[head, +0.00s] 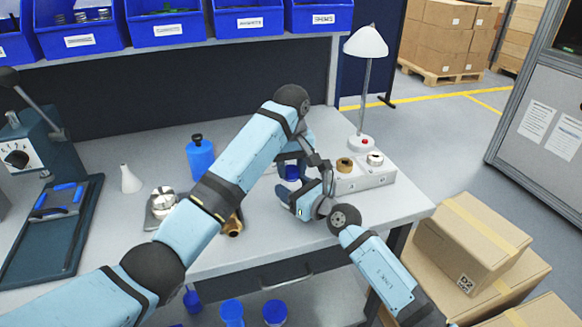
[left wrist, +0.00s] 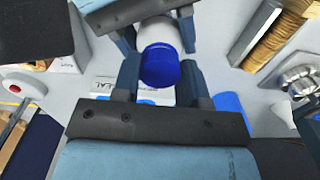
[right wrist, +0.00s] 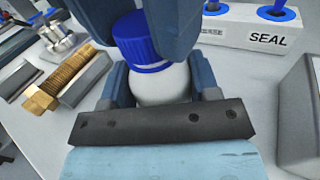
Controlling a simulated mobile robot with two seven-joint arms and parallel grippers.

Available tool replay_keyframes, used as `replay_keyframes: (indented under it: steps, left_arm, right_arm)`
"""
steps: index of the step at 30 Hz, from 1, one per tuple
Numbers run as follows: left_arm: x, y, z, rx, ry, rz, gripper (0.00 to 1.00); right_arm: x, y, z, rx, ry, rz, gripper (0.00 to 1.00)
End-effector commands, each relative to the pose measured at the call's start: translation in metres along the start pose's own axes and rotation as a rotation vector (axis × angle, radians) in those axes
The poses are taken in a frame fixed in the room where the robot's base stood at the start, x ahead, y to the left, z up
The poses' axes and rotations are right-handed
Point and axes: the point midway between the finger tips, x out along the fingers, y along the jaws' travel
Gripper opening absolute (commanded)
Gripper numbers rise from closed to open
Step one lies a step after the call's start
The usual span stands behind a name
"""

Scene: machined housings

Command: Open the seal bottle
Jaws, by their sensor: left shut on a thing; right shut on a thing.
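The seal bottle has a white body (right wrist: 163,85) and a ribbed blue cap (right wrist: 140,40). The cap also shows in the left wrist view (left wrist: 160,66) and, small, in the head view (head: 292,172). My left gripper (left wrist: 159,80) is shut on the cap, a finger on each side. My right gripper (right wrist: 160,82) is shut around the white body below it. The cap sits on top of the body, and I see no gap between them. In the head view my arms hide most of the bottle, so its height above the table is unclear.
A white block marked SEAL (right wrist: 225,30) with blue rings stands close by. A threaded brass part (right wrist: 58,82) lies on the table. A blue bottle (head: 200,158), a white cone-shaped bottle (head: 130,180) and a lamp (head: 362,141) stand around. Blue bins (head: 170,28) line the back.

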Motion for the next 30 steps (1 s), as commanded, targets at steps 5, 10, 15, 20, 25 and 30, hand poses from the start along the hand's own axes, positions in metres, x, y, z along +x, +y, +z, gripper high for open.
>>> replay_keyframes:
  steps: [5,10,15,20,25,30]
  left_arm:
    - [0.0,-0.0005,-0.0001,-0.26,-0.001,-0.002,0.11]
    - [-0.0001,-0.0006,-0.0004,-0.28,0.0,-0.002,0.11]
    - [0.0,-0.0008,-0.0003,-0.283,0.0,-0.003,0.11]
    - [0.0,-0.0007,-0.0003,-0.282,0.0,-0.003,0.11]
    - [-0.0012,-0.0006,-0.0005,-0.281,0.001,-0.002,0.11]
    - [-0.0075,-0.0003,-0.001,-0.28,0.004,-0.001,0.11]
  right_arm:
    - [-0.0002,-0.0009,0.0,0.0,0.0,-0.002,0.0]
    - [-0.0002,-0.0007,0.0,0.0,0.0,-0.001,0.0]
    - [-0.0001,-0.0004,0.0,0.0,0.0,-0.001,0.0]
    - [-0.0001,-0.0002,0.0,0.0,0.0,0.0,0.0]
    - [0.0,0.0,0.0001,0.0,0.0,0.0,0.0]
    - [0.0,0.0001,0.0,0.0,0.0,0.0,0.0]
